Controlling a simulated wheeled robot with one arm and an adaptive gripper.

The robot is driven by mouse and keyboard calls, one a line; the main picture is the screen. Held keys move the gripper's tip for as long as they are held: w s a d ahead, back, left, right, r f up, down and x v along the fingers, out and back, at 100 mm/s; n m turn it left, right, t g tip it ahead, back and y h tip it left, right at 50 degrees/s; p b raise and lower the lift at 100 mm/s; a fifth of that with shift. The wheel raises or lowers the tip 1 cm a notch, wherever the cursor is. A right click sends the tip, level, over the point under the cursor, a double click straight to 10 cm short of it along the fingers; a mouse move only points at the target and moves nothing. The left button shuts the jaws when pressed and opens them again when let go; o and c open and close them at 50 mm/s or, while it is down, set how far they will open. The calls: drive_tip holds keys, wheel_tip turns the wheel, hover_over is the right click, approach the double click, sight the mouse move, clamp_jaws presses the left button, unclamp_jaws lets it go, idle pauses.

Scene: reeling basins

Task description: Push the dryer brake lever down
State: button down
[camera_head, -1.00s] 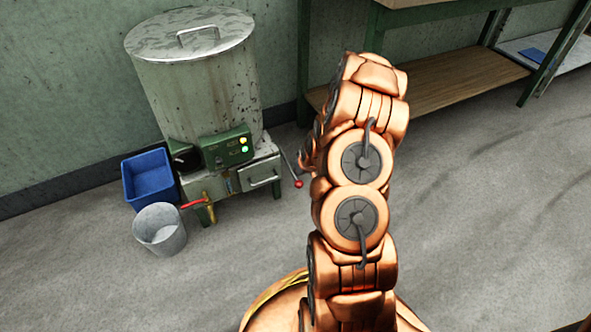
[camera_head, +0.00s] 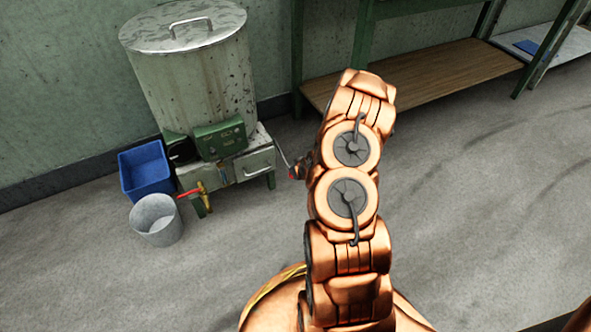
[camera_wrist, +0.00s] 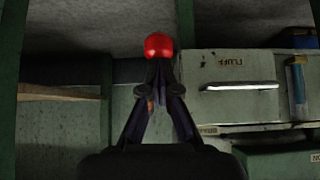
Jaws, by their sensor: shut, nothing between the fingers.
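The dryer (camera_head: 190,85) is a worn pale metal drum with a lid, at the left against the wall. Its brake lever (camera_head: 283,155) is a thin rod on the right side, slanting down to a red knob (camera_head: 292,173). My gripper (camera_head: 297,168) is at the knob and partly hides it. In the wrist view the red knob (camera_wrist: 158,45) shows just beyond my fingertips (camera_wrist: 159,72). The fingertips are together, with nothing held. I cannot tell whether they touch the knob. The rod is mostly hidden there.
A green control box (camera_head: 220,138) and a drawer marked FLUFF (camera_wrist: 238,92) are on the dryer's front. A blue bin (camera_head: 146,170) and a grey bucket (camera_head: 156,219) stand left of it. A bench with a wooden shelf (camera_head: 420,78) stands behind my arm. The floor at right is clear.

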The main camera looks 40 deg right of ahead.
drive_tip(key=shift+s+a+f, duration=0.1)
drive_tip(key=shift+a+f, duration=0.1)
drive_tip(key=shift+f, duration=0.2)
drive_tip(key=shift+r, duration=0.15)
drive_tip(key=w+r+p+v, duration=0.1)
drive_tip(key=p+v, duration=0.4)
drive_tip(key=v, duration=0.8)
drive_tip(key=shift+w+d+r, duration=0.2)
drive_tip(key=shift+d+r, duration=0.15)
